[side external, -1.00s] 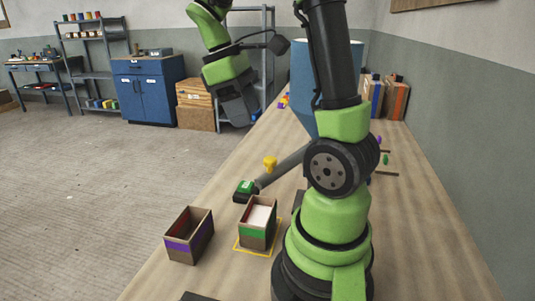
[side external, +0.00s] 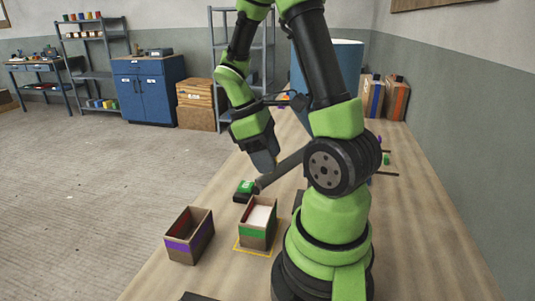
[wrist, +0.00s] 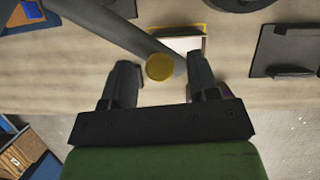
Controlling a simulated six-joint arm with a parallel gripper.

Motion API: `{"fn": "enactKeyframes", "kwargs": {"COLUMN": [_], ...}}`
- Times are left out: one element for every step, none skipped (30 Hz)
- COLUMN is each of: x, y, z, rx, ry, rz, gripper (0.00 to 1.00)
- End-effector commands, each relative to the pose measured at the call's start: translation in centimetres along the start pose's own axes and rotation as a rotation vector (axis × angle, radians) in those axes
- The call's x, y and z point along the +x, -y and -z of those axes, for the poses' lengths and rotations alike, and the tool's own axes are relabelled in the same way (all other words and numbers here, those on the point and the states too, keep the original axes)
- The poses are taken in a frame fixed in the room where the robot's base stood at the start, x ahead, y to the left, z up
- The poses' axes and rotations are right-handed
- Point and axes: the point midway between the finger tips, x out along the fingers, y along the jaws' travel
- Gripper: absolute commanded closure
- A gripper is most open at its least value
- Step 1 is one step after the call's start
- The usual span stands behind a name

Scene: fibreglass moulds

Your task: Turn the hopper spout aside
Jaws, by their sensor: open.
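The blue hopper (side external: 345,60) stands behind my arm, partly hidden by it. Its grey spout (side external: 281,170) slopes down left to a dark end piece with a green top (side external: 245,188). The spout also crosses the wrist view (wrist: 112,28). A round yellow knob (wrist: 159,67) shows there between the fingertips of my gripper (wrist: 160,78); my gripper hides it in the side view. My gripper (side external: 264,164) is open and points down over the spout. I cannot tell whether either finger touches the knob.
A green-striped box (side external: 258,233) with white contents stands on a yellow-outlined square near the spout's end. A purple-striped box (side external: 189,242) stands to its left. Upright boxes (side external: 384,97) stand at the back right. Bare table lies at the right front.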

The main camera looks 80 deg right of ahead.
Motion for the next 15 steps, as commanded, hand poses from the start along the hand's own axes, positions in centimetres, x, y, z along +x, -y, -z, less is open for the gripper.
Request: {"fn": "enactKeyframes", "kwargs": {"x": [0.06,0.07,0.06,0.05,0.05,0.04,0.04,0.03,0.03,0.03,0.02,0.02,0.02,0.02,0.01], "y": [0.01,0.01,0.0,0.0,0.0,0.0,0.0,-0.01,-0.01,-0.01,-0.01,-0.01,-0.01,-0.01,-0.01], "z": [-0.01,-0.01,0.0,0.0,0.0,0.0,0.0,0.0,0.0,0.0,0.0,0.0,0.0,0.0,0.0], "rx": [0.001,0.001,0.001,0.001,0.001,0.001,0.001,0.001,0.001,0.001,0.0,0.0,0.0,0.0,0.0], "ry": [0.0,0.0,0.0,0.0,0.0,0.0,0.0,0.0,0.0,0.0,0.0,0.0,0.0,0.0,0.0], "rz": [0.001,0.001,0.0,0.0,0.0,0.0,0.0,0.0,0.0,0.0,0.0,0.0,0.0,0.0,0.0], "gripper": [0.45,0.45,0.45,0.45,0.45,0.45,0.48,0.55,0.64,0.71,0.78,0.87,0.94,1.0,1.0]}}
